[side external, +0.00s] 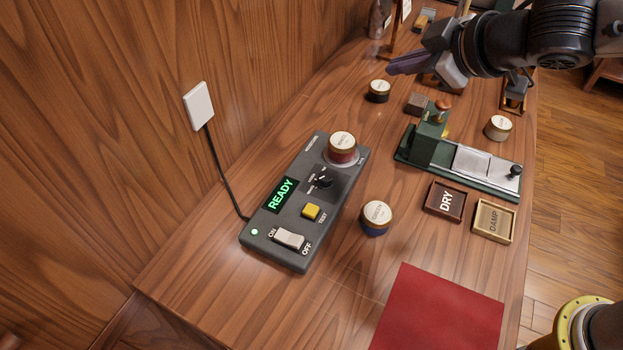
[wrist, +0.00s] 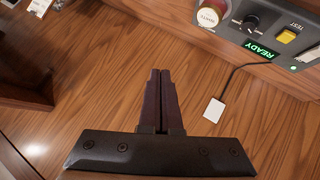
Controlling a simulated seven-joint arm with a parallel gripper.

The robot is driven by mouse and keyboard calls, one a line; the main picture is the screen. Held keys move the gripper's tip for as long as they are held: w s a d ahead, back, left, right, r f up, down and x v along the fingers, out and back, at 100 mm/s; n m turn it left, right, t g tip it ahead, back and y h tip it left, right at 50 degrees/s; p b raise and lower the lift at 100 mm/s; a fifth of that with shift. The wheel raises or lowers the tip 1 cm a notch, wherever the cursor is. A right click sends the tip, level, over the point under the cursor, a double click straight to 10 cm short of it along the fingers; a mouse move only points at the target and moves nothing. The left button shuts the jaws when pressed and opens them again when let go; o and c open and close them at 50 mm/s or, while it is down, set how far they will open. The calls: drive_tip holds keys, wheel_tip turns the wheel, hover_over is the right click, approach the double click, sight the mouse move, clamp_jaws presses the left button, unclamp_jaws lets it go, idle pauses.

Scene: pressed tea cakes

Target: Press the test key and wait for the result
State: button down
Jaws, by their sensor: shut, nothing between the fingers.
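The grey tester (side external: 300,215) lies on the wooden bench in the side external view. Its green display (side external: 281,195) reads READY. The yellow test key (side external: 311,211) sits between the display and the white ON/OFF rocker switch (side external: 288,239); a small lamp beside the switch glows. A red tin with a pale lid (side external: 342,146) stands in the round seat at the tester's far end. In the wrist view the test key (wrist: 287,37) shows at the upper right. My gripper (side external: 392,68) is shut and empty, above the far part of the bench, apart from the tester.
A blue tin (side external: 376,217) stands right of the tester. A green press (side external: 455,160), DRY tray (side external: 445,201) and DAMP tray (side external: 494,220) are farther right. A red mat (side external: 440,312) lies in front. A black cord runs to a white wall plate (side external: 199,106).

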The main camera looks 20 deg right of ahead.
drive_tip(key=s+a+f+n+y, duration=0.1)
drive_tip(key=a+f+n, duration=0.1)
drive_tip(key=a+f, duration=0.35)
drive_tip(key=n+g, duration=0.2)
drive_tip(key=n, duration=0.1)
hover_over(311, 211)
wheel_tip(311, 211, down, 4)
drive_tip(key=shift+s+d+y, duration=0.35)
drive_tip(key=shift+d+y, duration=0.05)
drive_tip(key=shift+f, duration=4.35)
drive_tip(key=shift+f, duration=0.1)
drive_tip(key=shift+f, duration=0.3)
